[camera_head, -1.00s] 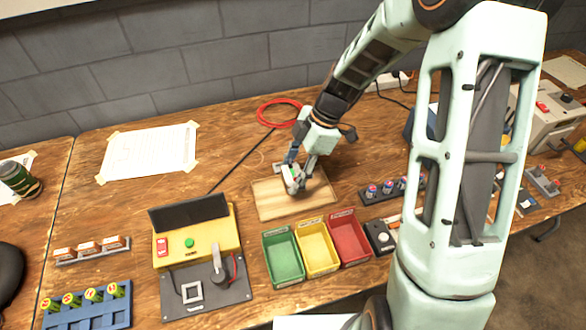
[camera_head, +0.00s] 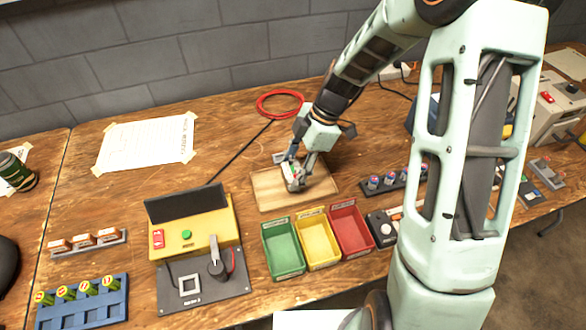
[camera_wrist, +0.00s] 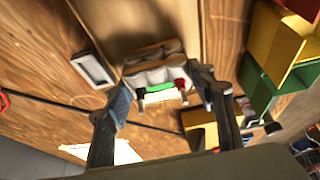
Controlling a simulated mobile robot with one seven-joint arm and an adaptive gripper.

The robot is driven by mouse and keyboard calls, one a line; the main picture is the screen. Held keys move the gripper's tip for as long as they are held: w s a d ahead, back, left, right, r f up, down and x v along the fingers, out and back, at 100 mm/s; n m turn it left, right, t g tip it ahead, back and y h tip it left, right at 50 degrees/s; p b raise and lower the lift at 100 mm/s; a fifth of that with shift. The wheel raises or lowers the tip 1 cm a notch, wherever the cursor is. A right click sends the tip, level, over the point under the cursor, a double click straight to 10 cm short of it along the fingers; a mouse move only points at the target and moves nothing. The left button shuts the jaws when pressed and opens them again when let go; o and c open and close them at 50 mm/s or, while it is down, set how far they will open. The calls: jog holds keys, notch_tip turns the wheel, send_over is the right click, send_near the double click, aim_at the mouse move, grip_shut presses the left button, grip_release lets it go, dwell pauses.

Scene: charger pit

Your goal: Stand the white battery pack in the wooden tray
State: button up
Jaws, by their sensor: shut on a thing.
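The light wooden tray (camera_head: 268,190) lies in the middle of the workbench in the head view. My gripper (camera_head: 294,178) points down over the tray. It is shut on the white battery pack (camera_head: 290,183), which is small and partly hidden by the fingers there. In the wrist view the pack (camera_wrist: 155,76) sits between the fingertips of my gripper (camera_wrist: 165,97), with rounded cells, a white wrap, and red and green details at its near side. I cannot tell whether the pack touches the tray floor.
Green (camera_head: 283,248), yellow (camera_head: 318,240) and red (camera_head: 351,230) bins stand just in front of the tray. A yellow tester (camera_head: 196,238) stands to the left. A small grey-framed piece (camera_wrist: 93,70) lies close beside the pack. A red cable coil (camera_head: 280,103) lies behind.

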jog(key=shift+f+b, duration=0.75)
jog(key=shift+b, duration=0.1)
dwell(0.7)
jog(key=o, duration=1.7)
jog(key=shift+o, duration=0.2)
jog(key=shift+r, duration=0.1)
jog(key=shift+r+p, duration=2.1)
jog(key=shift+r, duration=1.35)
